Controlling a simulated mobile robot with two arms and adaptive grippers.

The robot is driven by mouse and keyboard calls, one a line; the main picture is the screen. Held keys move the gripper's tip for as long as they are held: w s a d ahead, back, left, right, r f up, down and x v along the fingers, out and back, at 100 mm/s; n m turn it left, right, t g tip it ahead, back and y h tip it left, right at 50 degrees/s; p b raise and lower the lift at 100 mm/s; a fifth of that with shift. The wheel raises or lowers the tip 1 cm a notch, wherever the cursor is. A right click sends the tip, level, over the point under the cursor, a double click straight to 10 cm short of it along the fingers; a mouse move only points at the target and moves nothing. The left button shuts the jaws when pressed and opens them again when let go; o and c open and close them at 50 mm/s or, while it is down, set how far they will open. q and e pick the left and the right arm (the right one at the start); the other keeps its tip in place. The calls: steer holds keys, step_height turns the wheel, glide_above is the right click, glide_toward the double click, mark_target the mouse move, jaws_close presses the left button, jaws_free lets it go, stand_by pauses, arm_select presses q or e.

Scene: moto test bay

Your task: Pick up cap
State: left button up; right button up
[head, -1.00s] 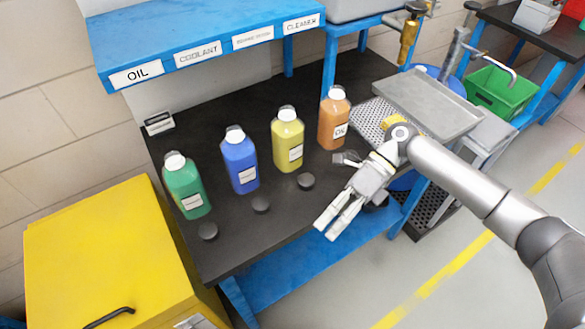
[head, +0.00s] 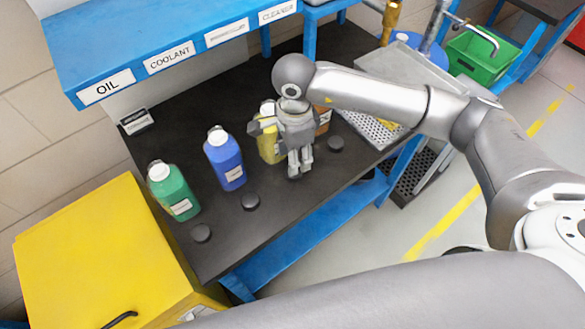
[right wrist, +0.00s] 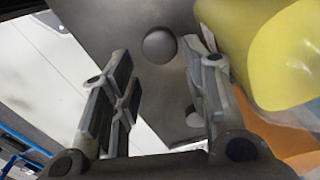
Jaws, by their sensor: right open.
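In the head view, dark round caps lie on the black bench top: one (head: 201,233) in front of the green bottle, one (head: 250,202) in front of the blue bottle, and one (head: 335,143) at the right. My right gripper (head: 299,172) points down over the bench in front of the yellow bottle and hides the spot beneath it. In the right wrist view its fingers (right wrist: 160,95) are open and empty. A cap (right wrist: 159,46) shows between them, beyond the tips, and another cap (right wrist: 194,118) lies nearer the right finger. My left gripper is not in view.
Green (head: 174,190), blue (head: 224,160) and yellow (head: 268,147) bottles stand behind the caps. An orange bottle (head: 323,119) is partly hidden by my gripper. A blue labelled shelf (head: 130,60) overhangs the bench's back. A yellow cabinet (head: 95,250) stands at left.

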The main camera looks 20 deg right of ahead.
step_height(320, 180, down, 6)
steer(key=shift+r+p, duration=0.1)
steer(key=shift+p, duration=0.55)
steer(key=shift+c, duration=0.4)
steer(key=shift+c, duration=1.4)
